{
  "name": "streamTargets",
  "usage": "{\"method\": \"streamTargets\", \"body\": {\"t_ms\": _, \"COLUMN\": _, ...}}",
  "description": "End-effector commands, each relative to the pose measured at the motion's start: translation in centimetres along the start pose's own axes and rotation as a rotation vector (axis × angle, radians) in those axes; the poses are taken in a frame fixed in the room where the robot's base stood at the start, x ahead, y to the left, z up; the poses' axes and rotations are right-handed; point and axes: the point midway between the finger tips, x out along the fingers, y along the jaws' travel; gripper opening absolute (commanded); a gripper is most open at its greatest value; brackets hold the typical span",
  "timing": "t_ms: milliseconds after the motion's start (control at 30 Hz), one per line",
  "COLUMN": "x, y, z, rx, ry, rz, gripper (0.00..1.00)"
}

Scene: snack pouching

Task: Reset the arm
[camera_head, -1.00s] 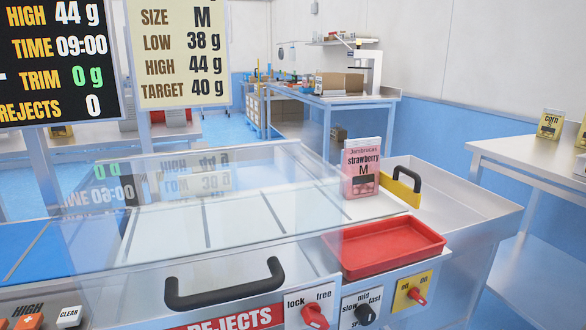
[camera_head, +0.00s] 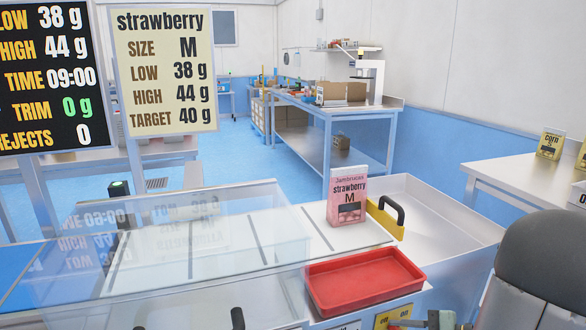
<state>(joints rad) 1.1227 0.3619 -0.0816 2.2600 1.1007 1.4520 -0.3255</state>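A big dark grey rounded link of my arm (camera_head: 545,262) fills the lower right corner, close to the camera. A small grey-green piece sits at the bottom edge beside the yellow switch plate, mostly cut off. It may be part of my gripper, but its fingers do not show clearly, so I cannot tell whether they are open or shut, or hold anything. A pink strawberry M pouch (camera_head: 347,196) stands upright on the machine top, clear of my arm.
A red tray (camera_head: 364,281) sits at the machine's front, below the pouch. A yellow bracket with a black handle (camera_head: 386,216) is right of the pouch. A clear cover (camera_head: 190,238) spans the left. Two display boards hang upper left. A side table (camera_head: 485,160) with yellow corn packs is at right.

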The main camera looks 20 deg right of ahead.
Motion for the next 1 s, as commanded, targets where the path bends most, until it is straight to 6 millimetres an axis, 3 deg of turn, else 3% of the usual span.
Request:
{"method": "streamTargets", "body": {"t_ms": 33, "x": 1.7, "y": -1.6, "z": 4.9, "rx": -0.065, "ry": -0.041, "rz": 0.141, "gripper": 0.36}}
{"method": "streamTargets", "body": {"t_ms": 100, "x": 3.9, "y": -1.5, "z": 9.9, "rx": -0.159, "ry": -0.082, "rz": 0.347, "gripper": 0.36}}
{"method": "streamTargets", "body": {"t_ms": 200, "x": 5.4, "y": -0.6, "z": 16.1, "rx": -0.324, "ry": -0.116, "rz": 0.616, "gripper": 0.36}}
{"method": "streamTargets", "body": {"t_ms": 400, "x": 4.9, "y": 0.4, "z": 24.8, "rx": -0.731, "ry": -0.123, "rz": 1.029, "gripper": 0.36}}
{"method": "streamTargets", "body": {"t_ms": 600, "x": 3.4, "y": -0.8, "z": 30.2, "rx": -1.165, "ry": -0.089, "rz": 1.248, "gripper": 0.36}}
{"method": "streamTargets", "body": {"t_ms": 700, "x": 3.1, "y": -1.5, "z": 31.6, "rx": -1.323, "ry": -0.072, "rz": 1.289, "gripper": 0.36}}
{"method": "streamTargets", "body": {"t_ms": 1000, "x": 3.1, "y": -1.7, "z": 32.1, "rx": -1.434, "ry": -0.057, "rz": 1.310, "gripper": 0.36}}
